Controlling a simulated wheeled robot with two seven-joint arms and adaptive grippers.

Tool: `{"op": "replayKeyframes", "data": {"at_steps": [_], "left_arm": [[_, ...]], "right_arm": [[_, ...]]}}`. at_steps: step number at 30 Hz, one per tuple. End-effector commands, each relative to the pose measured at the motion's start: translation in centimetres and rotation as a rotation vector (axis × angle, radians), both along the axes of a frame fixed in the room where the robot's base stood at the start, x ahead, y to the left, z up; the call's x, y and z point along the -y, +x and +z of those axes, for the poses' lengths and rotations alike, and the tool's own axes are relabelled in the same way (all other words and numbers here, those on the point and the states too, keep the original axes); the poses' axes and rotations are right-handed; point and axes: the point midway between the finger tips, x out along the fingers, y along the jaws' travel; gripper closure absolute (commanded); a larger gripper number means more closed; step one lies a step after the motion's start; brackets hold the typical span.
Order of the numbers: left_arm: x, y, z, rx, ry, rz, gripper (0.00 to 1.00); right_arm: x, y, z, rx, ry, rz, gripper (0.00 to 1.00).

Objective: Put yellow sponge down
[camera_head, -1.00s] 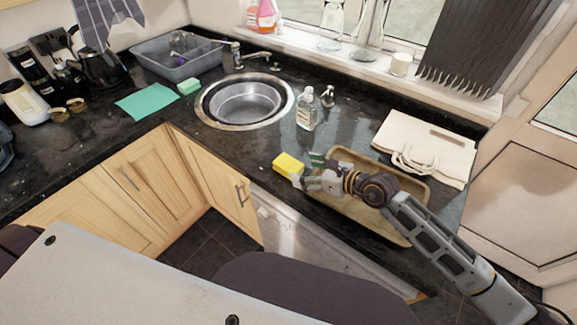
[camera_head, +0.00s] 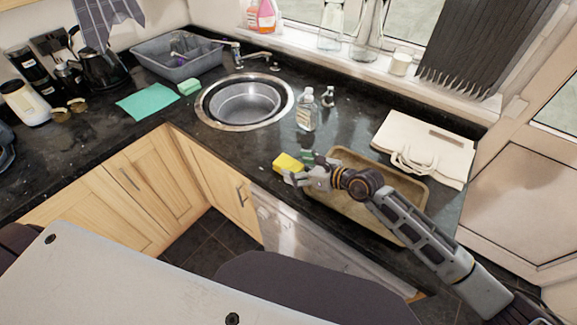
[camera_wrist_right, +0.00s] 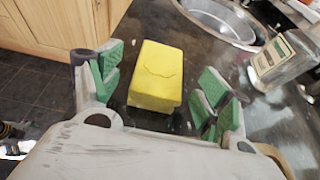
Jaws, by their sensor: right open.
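The yellow sponge (camera_head: 288,163) lies on the dark granite counter, near its front edge and in front of the sink. In the right wrist view the sponge (camera_wrist_right: 156,75) sits between the two green-padded fingers, with a gap on each side. My right gripper (camera_head: 298,166) is open around the near end of the sponge; in the right wrist view its fingers (camera_wrist_right: 160,92) are spread wide. My left gripper is not in view.
A metal sink (camera_head: 244,101) is behind the sponge, with a soap bottle (camera_head: 306,110) to its right. A tan tray (camera_head: 408,187) lies under my right arm. A green sponge (camera_head: 189,87) and green cloth (camera_head: 147,102) lie left of the sink.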

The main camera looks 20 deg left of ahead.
Motion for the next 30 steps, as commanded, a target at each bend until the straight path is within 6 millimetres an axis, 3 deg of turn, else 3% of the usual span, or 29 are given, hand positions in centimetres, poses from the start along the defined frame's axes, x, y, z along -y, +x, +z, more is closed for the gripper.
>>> {"op": "replayKeyframes", "data": {"at_steps": [9,26,30], "left_arm": [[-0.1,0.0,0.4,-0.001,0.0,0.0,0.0],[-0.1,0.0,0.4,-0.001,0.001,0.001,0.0],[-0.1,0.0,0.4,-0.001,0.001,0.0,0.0]], "right_arm": [[-2.1,0.9,-0.9,0.001,-0.001,0.0,0.23],[-2.3,0.9,-1.0,0.001,-0.001,0.0,0.23],[-2.3,0.9,-1.0,0.001,-0.001,0.0,0.41]]}}
